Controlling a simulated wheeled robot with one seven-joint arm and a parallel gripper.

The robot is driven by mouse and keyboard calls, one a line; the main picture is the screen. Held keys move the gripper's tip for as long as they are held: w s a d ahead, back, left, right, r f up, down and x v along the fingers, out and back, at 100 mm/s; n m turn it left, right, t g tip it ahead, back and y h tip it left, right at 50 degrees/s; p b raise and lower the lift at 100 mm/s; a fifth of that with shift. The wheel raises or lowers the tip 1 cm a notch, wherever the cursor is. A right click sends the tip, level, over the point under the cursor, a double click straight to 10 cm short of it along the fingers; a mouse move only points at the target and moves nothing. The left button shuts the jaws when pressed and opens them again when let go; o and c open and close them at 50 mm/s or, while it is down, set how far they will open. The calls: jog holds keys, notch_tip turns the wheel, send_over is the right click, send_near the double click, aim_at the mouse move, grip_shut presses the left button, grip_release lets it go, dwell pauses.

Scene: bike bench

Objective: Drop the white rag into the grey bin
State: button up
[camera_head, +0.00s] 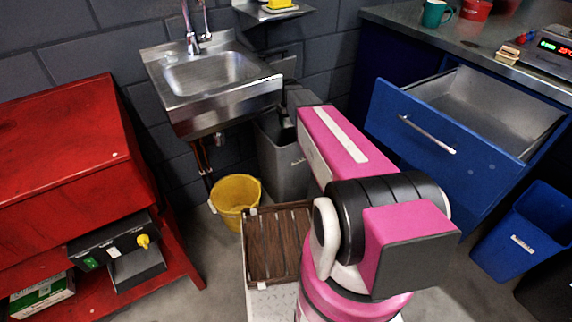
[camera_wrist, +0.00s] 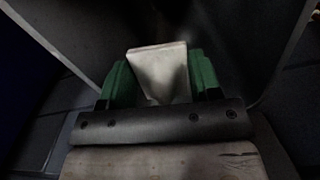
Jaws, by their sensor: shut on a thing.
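The white rag (camera_wrist: 158,72) shows in the wrist view as a pale, flat-faced piece between the two green fingers of my gripper (camera_wrist: 160,78). My gripper is shut on it. Dark grey walls of the grey bin (camera_wrist: 60,25) rise on both sides of the rag in the wrist view, and the space beyond is dark. In the head view the grey bin (camera_head: 283,165) stands on the floor to the right of the sink. My arm hides part of the bin there. The fingers and the rag are not seen in the head view.
A steel sink (camera_head: 205,75) is left of my arm, with a yellow bucket (camera_head: 236,196) below it. An open blue drawer (camera_head: 430,130) is close on the right. A blue bin (camera_head: 522,235) stands farther right. A red cabinet (camera_head: 70,150) is at the left.

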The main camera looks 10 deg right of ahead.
jog(key=shift+f, duration=0.15)
jog(key=o, duration=1)
jog(key=shift+o, duration=0.2)
notch_tip(320, 180, up, 11)
jog(key=shift+f, duration=0.1)
